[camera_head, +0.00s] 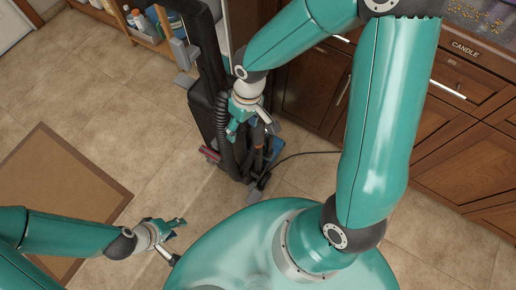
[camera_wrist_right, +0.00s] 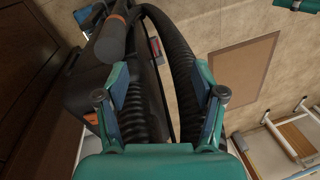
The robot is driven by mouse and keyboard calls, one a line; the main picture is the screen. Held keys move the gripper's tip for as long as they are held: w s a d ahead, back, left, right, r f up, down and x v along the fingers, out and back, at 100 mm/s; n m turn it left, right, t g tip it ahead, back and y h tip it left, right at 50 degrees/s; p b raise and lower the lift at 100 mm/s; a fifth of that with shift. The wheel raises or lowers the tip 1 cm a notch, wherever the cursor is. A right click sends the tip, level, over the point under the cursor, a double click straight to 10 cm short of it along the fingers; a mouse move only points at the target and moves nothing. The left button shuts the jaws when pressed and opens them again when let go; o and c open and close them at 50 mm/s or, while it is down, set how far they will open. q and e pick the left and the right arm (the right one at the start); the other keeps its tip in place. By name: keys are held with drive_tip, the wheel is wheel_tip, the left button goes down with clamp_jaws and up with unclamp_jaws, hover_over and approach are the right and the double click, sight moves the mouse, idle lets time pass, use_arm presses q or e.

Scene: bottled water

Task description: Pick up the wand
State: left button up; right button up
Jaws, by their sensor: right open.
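A black upright vacuum cleaner (camera_head: 208,75) stands in front of the cabinets in the head view. A ribbed hose (camera_head: 227,140) runs down its side. My right gripper (camera_head: 240,130) is at the vacuum's side. In the right wrist view, my right gripper (camera_wrist_right: 162,98) is open, with ribbed hose (camera_wrist_right: 183,65) showing beyond and between its fingers. A dark tube with a rounded grey end (camera_wrist_right: 112,40) lies up and left of the fingers; I cannot tell whether this is the wand. My left gripper (camera_head: 176,238) is open and empty over the floor, away from the vacuum.
Wooden cabinets (camera_head: 450,145) with a counter stand at the right. A shelf with bottles (camera_head: 138,20) is at the top left. A brown mat (camera_head: 65,185) lies on the tiled floor. A cord (camera_head: 305,154) runs from the vacuum's base towards the cabinets.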

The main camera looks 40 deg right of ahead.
sight(257, 130)
drive_tip(key=d+r+h+b, duration=0.2)
drive_tip(key=d+r, duration=0.2)
drive_tip(key=d, duration=0.1)
wheel_tip(257, 130, down, 10)
drive_tip(key=shift+a+r+b, duration=0.1)
drive_tip(key=shift+b, duration=0.7)
drive_tip(key=shift+w+d+f+b, duration=0.15)
drive_tip(key=shift+f+b, duration=0.15)
drive_tip(key=shift+f, duration=1.15)
drive_tip(key=shift+w+d+f+b, duration=0.15)
drive_tip(key=shift+f+b, duration=0.1)
drive_tip(key=shift+f, duration=1.2)
use_arm(q)
wheel_tip(257, 130, down, 6)
drive_tip(key=shift+r, duration=0.2)
use_arm(e)
drive_tip(key=shift+c, duration=0.2)
clamp_jaws()
